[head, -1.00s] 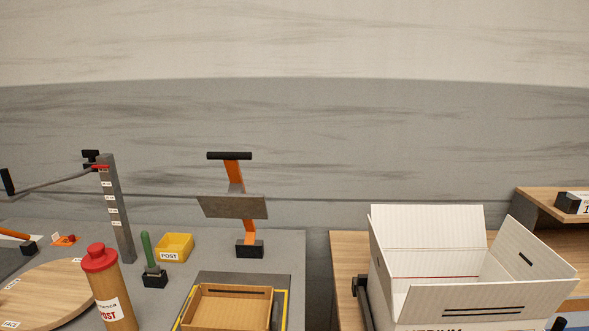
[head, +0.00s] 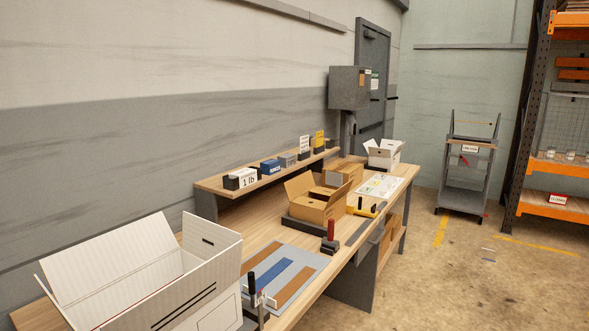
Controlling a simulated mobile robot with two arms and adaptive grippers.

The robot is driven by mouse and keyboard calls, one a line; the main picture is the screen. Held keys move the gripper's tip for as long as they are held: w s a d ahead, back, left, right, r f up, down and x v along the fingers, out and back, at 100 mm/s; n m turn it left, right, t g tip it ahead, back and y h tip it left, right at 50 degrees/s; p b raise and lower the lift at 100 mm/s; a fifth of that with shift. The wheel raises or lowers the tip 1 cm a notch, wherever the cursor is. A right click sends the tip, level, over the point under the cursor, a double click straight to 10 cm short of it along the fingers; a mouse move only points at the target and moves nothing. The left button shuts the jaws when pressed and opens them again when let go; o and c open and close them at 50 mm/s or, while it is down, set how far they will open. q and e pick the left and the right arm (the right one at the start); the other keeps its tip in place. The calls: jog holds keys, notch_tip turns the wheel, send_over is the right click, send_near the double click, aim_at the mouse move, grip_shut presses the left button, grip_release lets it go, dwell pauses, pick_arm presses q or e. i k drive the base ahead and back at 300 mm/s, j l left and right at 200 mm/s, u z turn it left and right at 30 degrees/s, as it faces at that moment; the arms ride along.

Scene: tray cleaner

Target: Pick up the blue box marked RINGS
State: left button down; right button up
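A small blue box (head: 271,167) with a white label stands on the raised wooden shelf at the back of the bench in the head view. Its lettering is too small to read for sure. It stands in a row between a white box marked 1 lb (head: 241,179) on its left and a grey box (head: 288,160) on its right. Nothing covers its front. Neither of my grippers is in view.
An open white carton (head: 205,298) fills the near left. A mat with blue and brown strips (head: 285,276) lies on the bench, with an open brown carton (head: 318,210) beyond. Open floor (head: 455,290) lies right of the bench, before a cart (head: 466,170) and orange racking (head: 555,205).

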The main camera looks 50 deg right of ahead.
aim_at(271, 167)
jog(key=z, duration=1.7)
